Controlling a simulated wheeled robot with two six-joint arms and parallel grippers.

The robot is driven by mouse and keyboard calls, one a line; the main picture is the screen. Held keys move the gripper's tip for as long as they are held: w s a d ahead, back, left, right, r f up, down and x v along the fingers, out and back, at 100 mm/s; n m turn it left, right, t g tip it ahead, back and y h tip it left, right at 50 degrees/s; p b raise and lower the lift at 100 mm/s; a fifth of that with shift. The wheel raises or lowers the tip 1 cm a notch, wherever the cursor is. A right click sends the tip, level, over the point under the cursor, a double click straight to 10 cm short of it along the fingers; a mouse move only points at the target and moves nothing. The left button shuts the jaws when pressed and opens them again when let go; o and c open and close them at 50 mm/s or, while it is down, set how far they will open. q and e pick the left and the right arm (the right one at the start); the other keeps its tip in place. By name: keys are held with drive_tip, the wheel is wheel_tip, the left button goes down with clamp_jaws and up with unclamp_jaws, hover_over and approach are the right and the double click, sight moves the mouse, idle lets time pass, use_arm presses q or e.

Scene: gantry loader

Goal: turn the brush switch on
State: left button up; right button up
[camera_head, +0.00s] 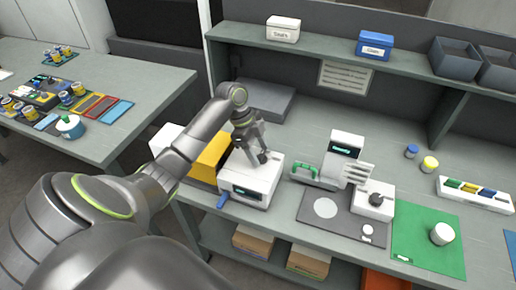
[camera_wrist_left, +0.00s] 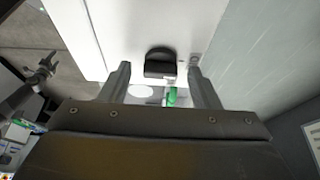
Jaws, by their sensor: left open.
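A white box machine (camera_head: 250,180) with a dark display and a blue lever stands near the table's front edge. My left gripper (camera_head: 256,150) is over its top, fingers pointing down. In the left wrist view my left gripper (camera_wrist_left: 160,82) is open, with its two fingers apart. A black rounded part (camera_wrist_left: 160,62) on a white surface shows between and just beyond the fingertips; it may be the brush switch, but no label is readable. No contact with it is visible. A dark arm end at the left of the wrist view seems to be my right gripper (camera_wrist_left: 42,70); its jaws are unclear.
A yellow block (camera_head: 210,158) sits left of the machine. A green handle (camera_head: 305,171) and a white unit with a display (camera_head: 343,150) stand to its right. A grey mat (camera_head: 318,228) and a green mat (camera_head: 415,245) lie farther right. A shelf (camera_head: 330,57) runs behind.

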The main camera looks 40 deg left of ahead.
use_arm(q)
drive_tip(key=c, duration=1)
